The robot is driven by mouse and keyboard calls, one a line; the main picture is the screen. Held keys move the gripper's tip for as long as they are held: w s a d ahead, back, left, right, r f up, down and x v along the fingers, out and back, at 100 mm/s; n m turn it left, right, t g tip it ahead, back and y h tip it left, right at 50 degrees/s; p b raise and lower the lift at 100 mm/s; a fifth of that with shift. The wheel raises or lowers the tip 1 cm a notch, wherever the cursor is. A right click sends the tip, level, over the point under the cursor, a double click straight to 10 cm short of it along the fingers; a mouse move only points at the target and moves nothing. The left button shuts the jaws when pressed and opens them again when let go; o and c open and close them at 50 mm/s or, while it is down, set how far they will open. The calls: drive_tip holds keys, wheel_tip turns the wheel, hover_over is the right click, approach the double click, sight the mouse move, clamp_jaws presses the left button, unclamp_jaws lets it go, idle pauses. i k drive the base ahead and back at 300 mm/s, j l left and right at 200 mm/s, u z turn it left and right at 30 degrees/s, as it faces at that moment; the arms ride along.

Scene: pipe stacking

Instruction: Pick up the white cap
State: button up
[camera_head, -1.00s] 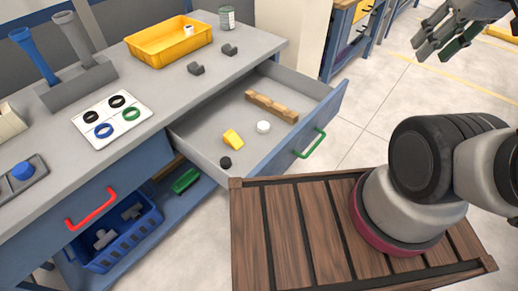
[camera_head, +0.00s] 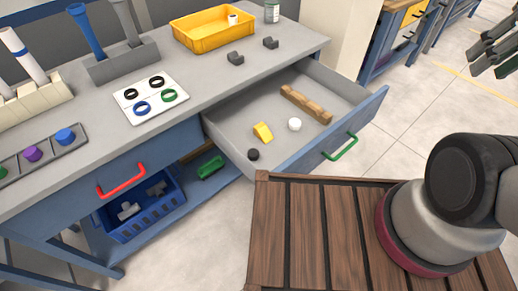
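The white cap (camera_head: 294,124) lies on the floor of the open drawer (camera_head: 236,131), near the drawer's middle. A yellow piece (camera_head: 263,132) lies to its left, a black cap (camera_head: 253,155) lies nearer the front left corner, and a wooden bar (camera_head: 305,104) lies behind it. My gripper (camera_head: 494,48) is at the upper right edge, partly cut off, well to the right of the drawer and apart from everything. Its dark fingers look spread, with nothing seen between them.
The drawer front with a green handle (camera_head: 340,146) faces the clear floor. On the bench (camera_head: 207,83) are a yellow bin (camera_head: 213,28), a white ring board (camera_head: 151,105), pipe holders and a tray of coloured caps (camera_head: 38,154). A blue crate (camera_head: 143,211) sits below.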

sight(295, 125)
drive_tip(key=i+l+u, duration=0.1)
drive_tip(key=l+u, duration=0.15)
drive_tip(key=u, duration=0.15)
drive_tip(key=i+l+u, duration=0.1)
drive_tip(key=l+u, duration=0.25)
drive_tip(key=i+l+u, duration=0.1)
drive_tip(key=u, duration=0.3)
